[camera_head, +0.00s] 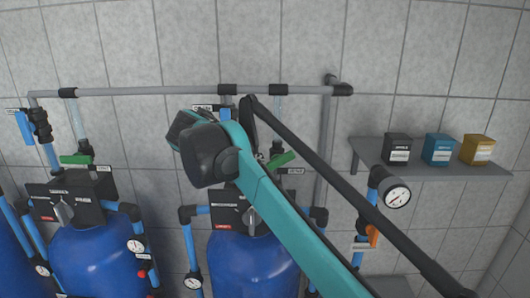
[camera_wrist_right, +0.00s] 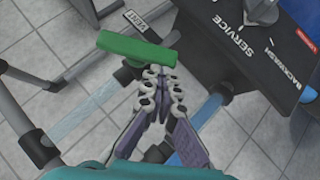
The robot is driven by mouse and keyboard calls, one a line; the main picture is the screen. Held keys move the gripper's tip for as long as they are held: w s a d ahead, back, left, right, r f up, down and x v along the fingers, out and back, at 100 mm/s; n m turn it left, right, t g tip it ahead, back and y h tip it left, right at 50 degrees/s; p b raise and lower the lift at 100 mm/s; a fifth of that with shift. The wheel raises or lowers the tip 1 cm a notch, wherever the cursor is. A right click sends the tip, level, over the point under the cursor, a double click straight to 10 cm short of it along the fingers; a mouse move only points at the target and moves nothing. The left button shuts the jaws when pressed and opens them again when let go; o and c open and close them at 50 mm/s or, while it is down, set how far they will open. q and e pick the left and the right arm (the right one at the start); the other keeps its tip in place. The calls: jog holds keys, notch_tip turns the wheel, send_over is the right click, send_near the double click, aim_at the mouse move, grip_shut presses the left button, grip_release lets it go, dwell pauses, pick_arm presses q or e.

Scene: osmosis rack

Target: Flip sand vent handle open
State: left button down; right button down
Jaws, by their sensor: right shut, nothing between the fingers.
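A green handle (camera_head: 283,159) sits on a vertical pipe above the right blue tank, partly behind my right arm. In the right wrist view this green handle (camera_wrist_right: 135,50) lies across a pipe, beside a small vent label (camera_wrist_right: 140,18). My right gripper (camera_wrist_right: 158,76) is shut and empty, with its fingertips at the right end of the handle. I cannot tell whether they touch it. In the head view the fingers are mostly hidden by my teal arm. Another green handle (camera_head: 76,160) is above the left tank. My left gripper is not in view.
A black control panel (camera_wrist_right: 240,45) marked service and backwash is close to the right of my fingers. Blue tanks (camera_head: 95,262) stand below the pipes. A grey shelf (camera_head: 430,168) holds three small boxes at right. A gauge (camera_head: 397,196) is below the shelf.

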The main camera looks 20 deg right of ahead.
jog(key=f+n+h+b, duration=0.1)
jog(key=h+b, duration=0.1)
jog(key=f+n+h+b, duration=0.2)
jog(key=d+f+n+h+b, duration=0.1)
jog(key=n+h+b, duration=0.1)
jog(key=h, duration=0.1)
jog(key=shift+s+f+t, duration=0.1)
jog(key=shift+f+t, duration=0.3)
dwell(0.7)
